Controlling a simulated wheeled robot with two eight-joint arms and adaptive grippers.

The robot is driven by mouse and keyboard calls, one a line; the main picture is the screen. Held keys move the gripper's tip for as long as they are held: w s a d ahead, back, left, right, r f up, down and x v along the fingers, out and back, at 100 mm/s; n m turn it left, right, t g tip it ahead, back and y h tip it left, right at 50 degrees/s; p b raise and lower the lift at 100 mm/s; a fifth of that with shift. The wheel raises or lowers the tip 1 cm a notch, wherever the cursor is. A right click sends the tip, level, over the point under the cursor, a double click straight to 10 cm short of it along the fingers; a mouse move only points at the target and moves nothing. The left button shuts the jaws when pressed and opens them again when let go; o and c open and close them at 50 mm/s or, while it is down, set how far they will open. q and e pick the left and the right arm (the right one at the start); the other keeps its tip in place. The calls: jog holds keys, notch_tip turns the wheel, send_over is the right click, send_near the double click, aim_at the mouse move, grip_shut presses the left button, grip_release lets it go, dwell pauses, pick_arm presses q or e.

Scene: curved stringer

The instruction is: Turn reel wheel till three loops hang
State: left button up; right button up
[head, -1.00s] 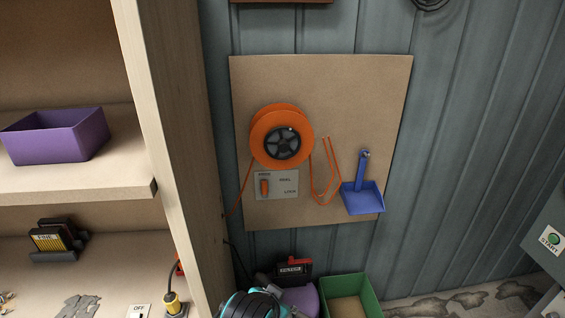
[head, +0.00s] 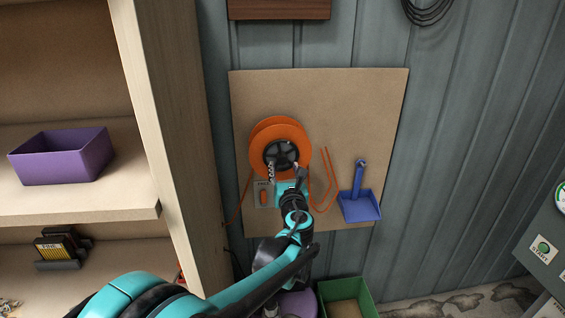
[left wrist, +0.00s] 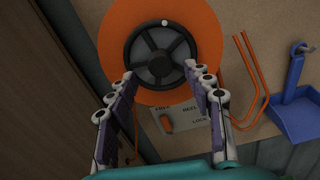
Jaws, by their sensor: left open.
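An orange reel (head: 297,133) is mounted on a tan board. Its dark spoked hub wheel (left wrist: 162,48) faces me in the left wrist view, with a small pale knob (left wrist: 164,22) near its top. Orange cord strands (head: 326,178) hang in a narrow U right of the reel; I cannot count the loops surely. My left gripper (head: 286,170) is open in front of the reel's lower part. In the left wrist view its fingers (left wrist: 160,72) stand apart on either side of the hub, with nothing between them. Whether they touch it is unclear. My right gripper is out of view.
Below the reel is a plate with an orange lever (left wrist: 166,123) and lettering including LOCK. A blue dustpan (head: 360,205) hangs right of the cord. A wooden shelf unit (head: 172,140) stands close on the left. A green bin (head: 366,291) is below the board (head: 385,100).

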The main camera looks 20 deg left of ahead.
aim_at(282, 160)
pick_arm(q)
jog(key=x, duration=0.5)
jog(key=shift+s, duration=0.1)
jog(key=c, duration=1.2)
jog(key=shift+o, duration=0.2)
jog(key=shift+n, duration=0.4)
